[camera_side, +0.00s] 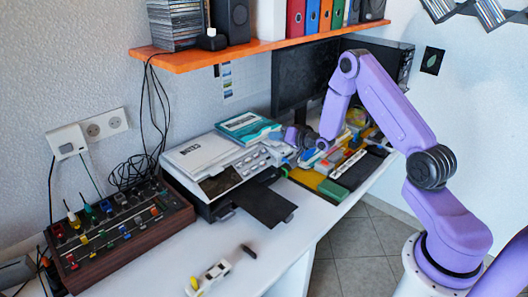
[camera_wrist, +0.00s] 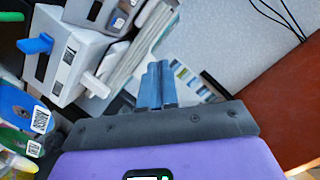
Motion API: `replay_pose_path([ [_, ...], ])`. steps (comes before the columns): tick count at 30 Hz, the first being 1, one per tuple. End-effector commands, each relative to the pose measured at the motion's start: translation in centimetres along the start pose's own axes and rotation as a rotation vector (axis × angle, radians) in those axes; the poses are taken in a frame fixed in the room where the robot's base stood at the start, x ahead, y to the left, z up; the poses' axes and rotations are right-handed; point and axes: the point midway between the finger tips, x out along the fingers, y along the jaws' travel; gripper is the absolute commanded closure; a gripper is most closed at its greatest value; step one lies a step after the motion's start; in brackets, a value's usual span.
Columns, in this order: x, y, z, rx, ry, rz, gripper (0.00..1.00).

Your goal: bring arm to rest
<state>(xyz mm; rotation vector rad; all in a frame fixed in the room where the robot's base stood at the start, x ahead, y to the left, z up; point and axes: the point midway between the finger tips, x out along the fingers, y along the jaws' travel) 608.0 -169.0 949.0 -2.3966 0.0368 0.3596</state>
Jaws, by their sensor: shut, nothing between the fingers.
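My purple arm reaches over the desk in the side view, bent down at its far end. My gripper (camera_side: 282,153) is small there and hangs beside the grey-white printer-like machine (camera_side: 212,158); I cannot tell whether it touches anything. In the wrist view, the blue fingers of my gripper (camera_wrist: 156,72) are together, with nothing held between them. The pale machine also shows beyond the fingers in the wrist view, but I cannot make out its full outline.
An orange shelf (camera_side: 190,61) with books and speakers overhangs the desk. Coloured cases (camera_side: 318,180) lie right of the machine. A mixer (camera_side: 120,232) with cables stands at the left. A white toy-like item (camera_side: 212,272) lies on the bare front desk.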

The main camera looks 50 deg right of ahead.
Motion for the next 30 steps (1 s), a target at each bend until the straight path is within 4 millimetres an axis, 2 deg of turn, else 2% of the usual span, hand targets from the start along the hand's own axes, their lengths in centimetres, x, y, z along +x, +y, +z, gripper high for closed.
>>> replay_pose_path([
  [12,-0.4,-0.3,-0.2,-0.001,-0.002,0.001,1.00],
  [15,-0.3,-1.3,0.2,-0.022,-0.026,0.003,1.00],
  [17,-0.2,-2.6,0.8,-0.053,-0.059,0.006,1.00],
  [20,-0.5,-5.9,2.5,-0.136,-0.148,0.017,1.00],
  [23,-1.6,-9.7,4.9,-0.242,-0.259,0.027,1.00],
  [26,-3.6,-13.2,7.2,-0.351,-0.369,0.032,1.00],
  [30,-7.7,-17.4,10.5,-0.507,-0.524,0.030,1.00],
])
